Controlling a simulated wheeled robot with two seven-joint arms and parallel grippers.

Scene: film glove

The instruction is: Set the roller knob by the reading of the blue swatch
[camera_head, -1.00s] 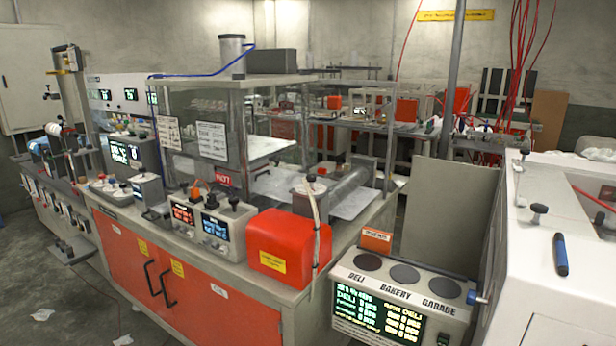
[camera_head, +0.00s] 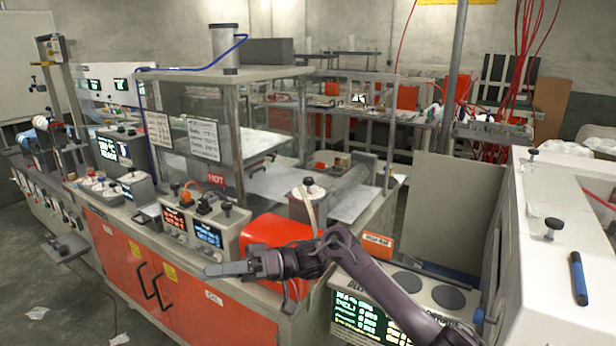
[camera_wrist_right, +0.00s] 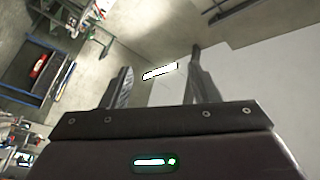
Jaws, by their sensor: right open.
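I cannot tell which item is the blue swatch or which knob is the roller knob. A grey roller (camera_head: 350,184) lies on the bench behind a round canister with a dark knob (camera_head: 308,182). A control box (camera_head: 204,226) with dark knobs and red and blue displays stands at the bench's front edge. My right gripper (camera_head: 212,270) is in front of the bench, left of the red box, its fingers pointing left. It is open and empty; both fingers show apart in the right wrist view (camera_wrist_right: 160,72). My left gripper is out of view.
The red box (camera_head: 272,236) and a lettered display unit (camera_head: 362,310) with round grey pads are partly hidden by my right arm. A glass enclosure (camera_head: 262,150) stands behind the control box. A white machine (camera_head: 570,230) with a blue pen (camera_head: 579,280) is at right. Open floor is at lower left.

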